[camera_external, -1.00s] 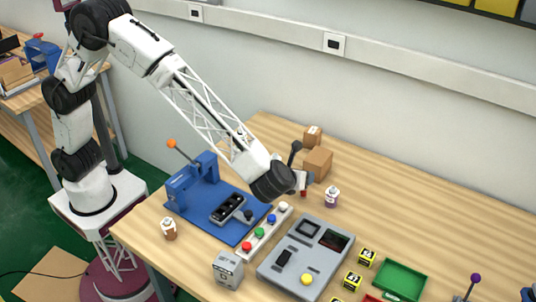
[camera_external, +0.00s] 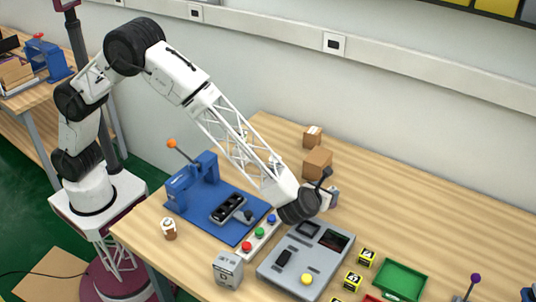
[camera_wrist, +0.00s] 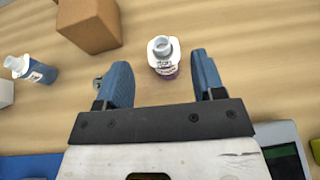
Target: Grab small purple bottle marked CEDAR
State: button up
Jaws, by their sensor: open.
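A small purple bottle (camera_wrist: 163,72) with a white top stands upright on the table in the wrist view. Its label is too small to read. My gripper (camera_wrist: 160,78) is open, with one blue finger to the left of the bottle and one to the right. The bottle shows just beyond the gap between the fingers, with nothing held. In the external view my gripper (camera_external: 328,198) is low over the table behind the grey console, and it largely hides the bottle there.
Cardboard boxes (camera_external: 317,162) stand behind the gripper; one box (camera_wrist: 90,25) is at upper left in the wrist view. A blue bottle (camera_wrist: 38,72) is farther left. The grey console (camera_external: 306,258) and button strip (camera_external: 259,233) lie in front.

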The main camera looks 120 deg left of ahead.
aim_at(333, 187)
jog(key=shift+x, duration=1.2)
jog(key=shift+x, duration=2.6)
grip_shut()
jog(key=shift+r, duration=0.1)
notch_tip(333, 187, up, 10)
